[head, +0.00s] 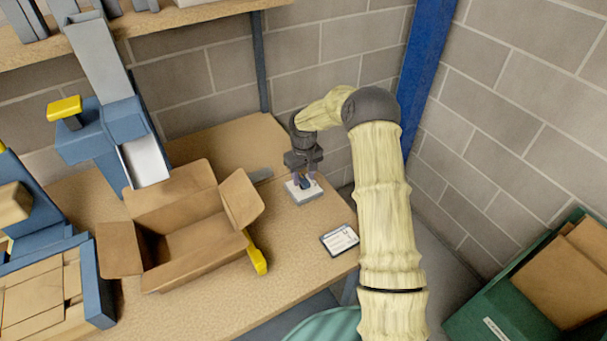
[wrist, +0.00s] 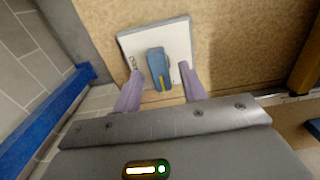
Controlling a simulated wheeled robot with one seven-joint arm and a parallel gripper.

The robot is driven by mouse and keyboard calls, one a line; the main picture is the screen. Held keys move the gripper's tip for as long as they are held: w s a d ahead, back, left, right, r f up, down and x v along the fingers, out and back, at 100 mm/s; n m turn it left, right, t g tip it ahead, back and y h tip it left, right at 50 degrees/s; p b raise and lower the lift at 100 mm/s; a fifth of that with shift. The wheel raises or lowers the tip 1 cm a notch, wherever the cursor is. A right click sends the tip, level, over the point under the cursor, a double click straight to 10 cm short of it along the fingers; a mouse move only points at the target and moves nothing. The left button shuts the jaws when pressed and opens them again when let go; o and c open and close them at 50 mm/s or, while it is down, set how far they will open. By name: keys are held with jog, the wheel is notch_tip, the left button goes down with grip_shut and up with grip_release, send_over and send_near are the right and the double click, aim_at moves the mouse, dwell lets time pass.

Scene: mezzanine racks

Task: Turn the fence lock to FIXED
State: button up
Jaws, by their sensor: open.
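The fence lock is a small white plate (wrist: 178,42) with a blue knob (wrist: 157,66) that has a yellow stripe. In the head view the plate (head: 296,194) sits on the wooden bench near its back right, with the dark blue knob (head: 305,183) on top. My gripper (wrist: 158,92) is open, pointing down over the plate. Its two purple fingers stand on either side of the knob's near end. I cannot tell whether they touch it. Marks on the plate's left side are too small to read. In the head view my gripper (head: 305,180) partly hides the knob.
An open cardboard box (head: 190,225) stands on the bench left of the lock, with a yellow part (head: 257,261) at its right side. A framed white card (head: 340,240) lies near the bench's right edge. A blue post (head: 425,70) and block wall stand behind.

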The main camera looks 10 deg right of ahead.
jog(key=shift+f, duration=0.25)
grip_shut()
